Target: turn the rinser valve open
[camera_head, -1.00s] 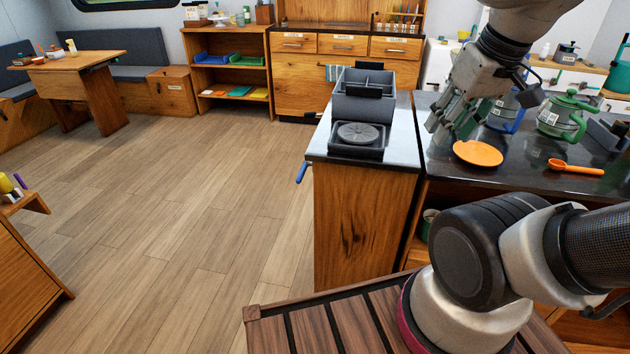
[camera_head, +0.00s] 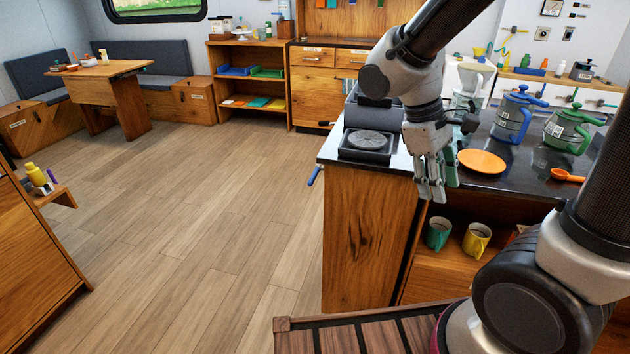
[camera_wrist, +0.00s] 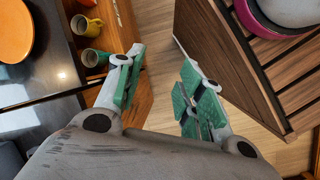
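The rinser (camera_head: 368,142) is a dark box with a round grate, set on the light end of the counter in the head view. A blue valve handle (camera_head: 315,175) sticks out below the counter's left edge, near the rinser, pointing down and left. My gripper (camera_head: 436,182) hangs fingers-down just off the front edge of the counter, right of the rinser and apart from the blue handle. In the wrist view my gripper (camera_wrist: 160,95) has its green-padded fingers spread with nothing between them. The handle is not in the wrist view.
An orange plate (camera_head: 482,162), a blue kettle (camera_head: 518,115) and a green kettle (camera_head: 570,130) stand on the dark counter. A green mug (camera_head: 438,233) and a yellow mug (camera_head: 477,240) sit on the shelf below. The wooden floor (camera_head: 200,210) left of the counter is clear.

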